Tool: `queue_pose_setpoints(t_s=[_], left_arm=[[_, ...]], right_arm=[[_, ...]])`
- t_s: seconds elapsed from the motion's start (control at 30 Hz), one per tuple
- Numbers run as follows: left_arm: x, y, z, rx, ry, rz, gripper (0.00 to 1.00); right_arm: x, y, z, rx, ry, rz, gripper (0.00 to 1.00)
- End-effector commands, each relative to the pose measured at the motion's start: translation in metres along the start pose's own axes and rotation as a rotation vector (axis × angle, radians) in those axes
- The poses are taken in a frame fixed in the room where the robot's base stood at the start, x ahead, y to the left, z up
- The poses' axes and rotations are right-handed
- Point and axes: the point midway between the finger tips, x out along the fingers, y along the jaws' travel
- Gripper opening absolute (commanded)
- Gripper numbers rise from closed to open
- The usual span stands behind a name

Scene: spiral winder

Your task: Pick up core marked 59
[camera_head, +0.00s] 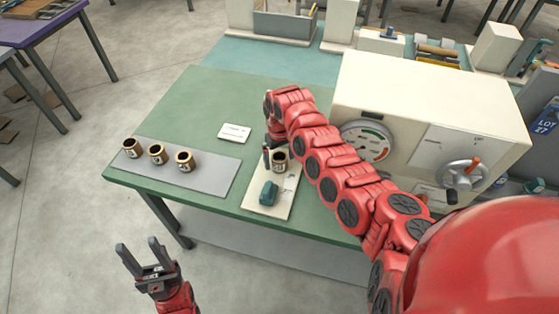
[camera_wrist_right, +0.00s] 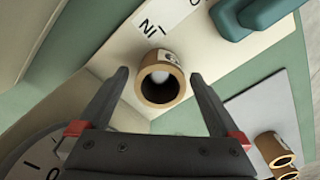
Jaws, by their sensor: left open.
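Several brass-coloured cores with pale labels are on the table. A single core (camera_head: 280,160) stands on a cream board (camera_head: 255,204) marked with lettering. In the right wrist view this core (camera_wrist_right: 160,92) shows its round open end, with a dark mark on its label too small to read. My right gripper (camera_wrist_right: 160,75) is open, its fingers on either side of this core with gaps between. Three more cores, left (camera_head: 132,148), middle (camera_head: 157,154) and right (camera_head: 185,161), stand on a grey mat; their numbers are unreadable. My left gripper (camera_head: 143,257) is open and empty, in front of the table.
A teal block (camera_head: 269,193) sits on the cream board near the single core. A cream machine (camera_head: 430,115) with a dial and crank stands on the right. A white card (camera_head: 234,132) lies behind the grey mat (camera_head: 205,181). The green table's back left is clear.

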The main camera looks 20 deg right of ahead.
Motion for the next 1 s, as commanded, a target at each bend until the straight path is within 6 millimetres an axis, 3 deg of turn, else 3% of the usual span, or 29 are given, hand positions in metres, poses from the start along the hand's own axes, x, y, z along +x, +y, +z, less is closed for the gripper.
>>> queue_pose_setpoints(t_s=[0.07, 0.47, 0.77, 1.0], left_arm=[[0.0, 0.0, 0.0, 0.0, 0.0, 0.0, 0.53], [0.0, 0.0, 0.0, 0.0, 0.0, 0.0, 0.53], [-0.002, 0.0, 0.0, 0.0, 0.0, 0.0, 0.53], [-0.013, 0.001, 0.002, 0.0, 0.0, 0.0, 0.53]], right_arm=[[0.0, 0.0, 0.0, 0.0, 0.0, 0.0, 0.84], [-0.001, 0.0, 0.0, 0.0, 0.0, 0.0, 0.13], [-0.003, 0.0, 0.0, 0.0, 0.001, 0.001, 0.13], [-0.025, 0.001, -0.001, 0.002, 0.003, -0.001, 0.13]])
